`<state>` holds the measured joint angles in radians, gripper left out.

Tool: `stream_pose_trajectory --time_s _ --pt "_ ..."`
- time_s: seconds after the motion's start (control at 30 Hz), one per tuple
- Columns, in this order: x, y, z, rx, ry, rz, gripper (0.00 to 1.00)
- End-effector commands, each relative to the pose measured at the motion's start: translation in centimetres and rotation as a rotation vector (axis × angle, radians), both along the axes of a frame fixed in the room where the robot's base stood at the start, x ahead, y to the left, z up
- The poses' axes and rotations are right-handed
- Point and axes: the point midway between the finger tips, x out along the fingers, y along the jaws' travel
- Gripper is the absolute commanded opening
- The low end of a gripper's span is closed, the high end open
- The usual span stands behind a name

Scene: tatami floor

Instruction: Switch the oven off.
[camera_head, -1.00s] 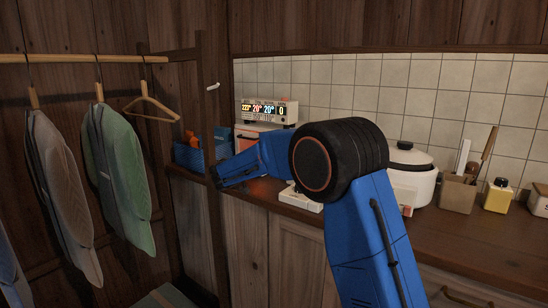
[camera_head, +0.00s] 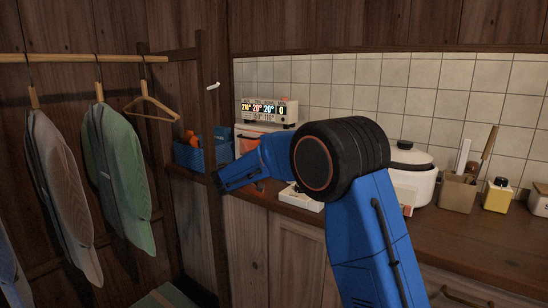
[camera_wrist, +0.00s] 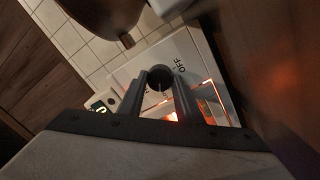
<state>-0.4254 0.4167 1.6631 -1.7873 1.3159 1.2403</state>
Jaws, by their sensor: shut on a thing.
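The oven is a white box on the counter, partly hidden behind my blue arm in the head view (camera_head: 247,131). Its white front panel fills the middle of the wrist view (camera_wrist: 182,48), with an orange glow inside. A dark round knob (camera_wrist: 159,79) is on the panel, with the word OFF printed to its right. My gripper (camera_wrist: 160,84) is shut on the knob, one finger on each side. In the head view the fingers and knob are too small or hidden to make out.
A lit display unit (camera_head: 266,111) stands above the oven. A blue basket (camera_head: 200,155) is left of it, beside a wooden post (camera_head: 208,100). A white rice cooker (camera_head: 412,180) and a utensil box (camera_head: 457,194) stand to the right. Clothes hang at the left.

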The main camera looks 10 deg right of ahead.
Motion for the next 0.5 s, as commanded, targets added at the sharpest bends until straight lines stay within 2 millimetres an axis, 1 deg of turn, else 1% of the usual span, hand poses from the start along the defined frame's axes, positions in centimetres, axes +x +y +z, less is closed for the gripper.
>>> stream_pose_trajectory --time_s 0.5 --pt "-0.07 0.03 -0.18 -0.346 0.346 0.001 0.09"
